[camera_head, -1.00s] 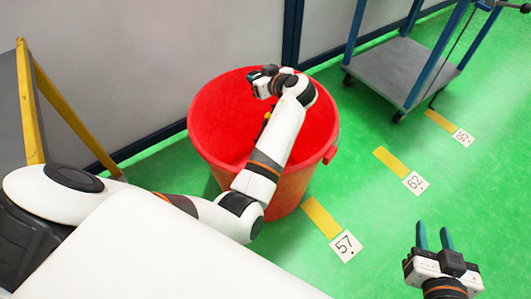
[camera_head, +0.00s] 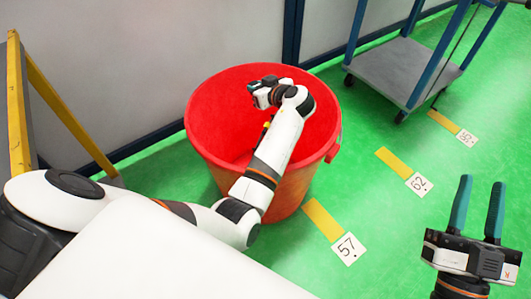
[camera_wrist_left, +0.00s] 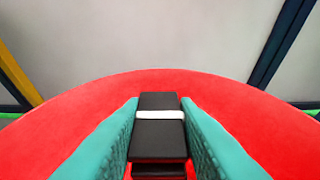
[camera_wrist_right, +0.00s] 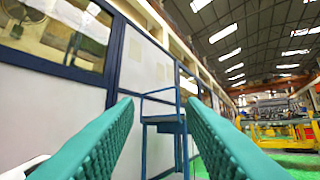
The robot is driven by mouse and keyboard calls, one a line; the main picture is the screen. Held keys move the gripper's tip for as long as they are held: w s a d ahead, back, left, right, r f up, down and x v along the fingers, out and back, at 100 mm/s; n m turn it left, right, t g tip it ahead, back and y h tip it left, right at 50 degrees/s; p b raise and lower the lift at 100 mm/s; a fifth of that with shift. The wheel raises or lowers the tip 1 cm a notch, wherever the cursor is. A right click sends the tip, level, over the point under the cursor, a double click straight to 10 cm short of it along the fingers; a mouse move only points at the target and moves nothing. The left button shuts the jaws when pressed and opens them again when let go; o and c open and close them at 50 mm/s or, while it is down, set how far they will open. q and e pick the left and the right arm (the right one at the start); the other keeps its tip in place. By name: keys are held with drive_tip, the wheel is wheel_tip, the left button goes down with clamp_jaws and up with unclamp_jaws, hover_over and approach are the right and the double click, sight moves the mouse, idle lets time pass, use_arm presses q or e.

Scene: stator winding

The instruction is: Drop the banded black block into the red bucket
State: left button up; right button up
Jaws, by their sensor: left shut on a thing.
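The red bucket (camera_head: 225,137) stands on the green floor in the middle of the head view. My left gripper (camera_head: 262,88) is over the bucket's mouth, near its far rim. In the left wrist view the left gripper (camera_wrist_left: 160,150) is shut on the black block (camera_wrist_left: 159,126), which has one white band across it. The right wrist view shows only far background between the open fingers (camera_wrist_right: 160,140).
A grey trolley (camera_head: 400,72) with blue posts stands at the upper right. Yellow floor marks with number cards, such as 57 (camera_head: 348,249), lie right of the bucket. A yellow frame (camera_head: 65,110) is at the left, and a grey wall (camera_head: 190,50) is behind the bucket.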

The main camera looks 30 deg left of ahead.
use_arm(q)
drive_tip(key=shift+f, duration=0.15)
use_arm(e)
drive_tip(key=shift+s+r+t, duration=0.25)
drive_tip(key=shift+r+t, duration=0.15)
use_arm(q)
drive_tip(key=o, duration=1.1)
drive_tip(key=shift+c, duration=0.2)
use_arm(e)
drive_tip(key=shift+d, duration=0.1)
